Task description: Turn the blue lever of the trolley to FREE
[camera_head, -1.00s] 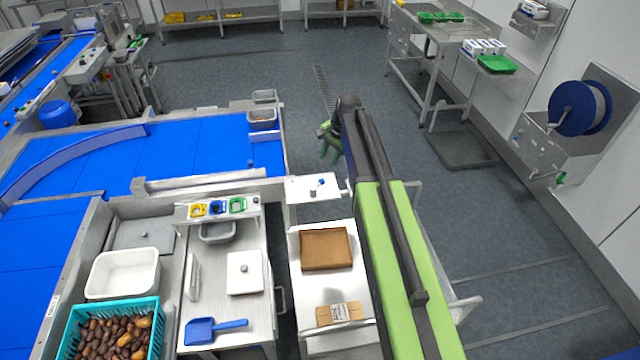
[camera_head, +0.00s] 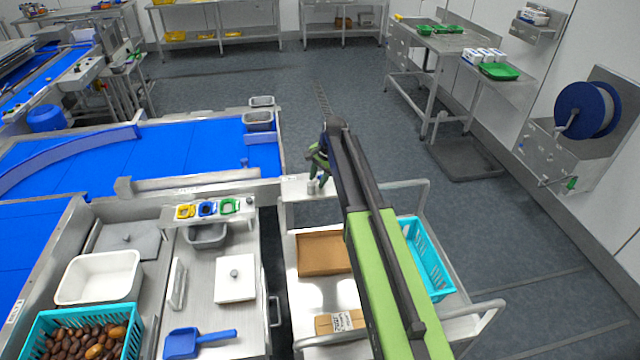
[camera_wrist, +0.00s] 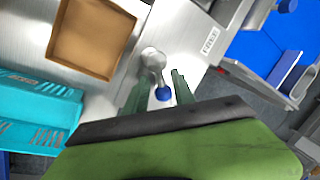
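The steel trolley (camera_head: 400,190) stands right of the sorting table, with a small plate (camera_head: 292,188) at its far left corner. In the wrist view the lever is a grey metal pivot and arm (camera_wrist: 152,60) ending in a blue knob (camera_wrist: 163,94). My gripper (camera_wrist: 162,76) is open, with one green finger on each side of the lever, apart from the knob as far as I can tell. In the head view my gripper (camera_head: 318,170) is at the plate and hides the blue knob. A label (camera_wrist: 209,40) on the plate is too small to read.
The trolley carries a brown tray (camera_head: 322,233), a cardboard box (camera_head: 338,321) and a turquoise crate (camera_head: 443,284), partly behind my arm. The blue conveyor (camera_head: 190,148) lies to the left.

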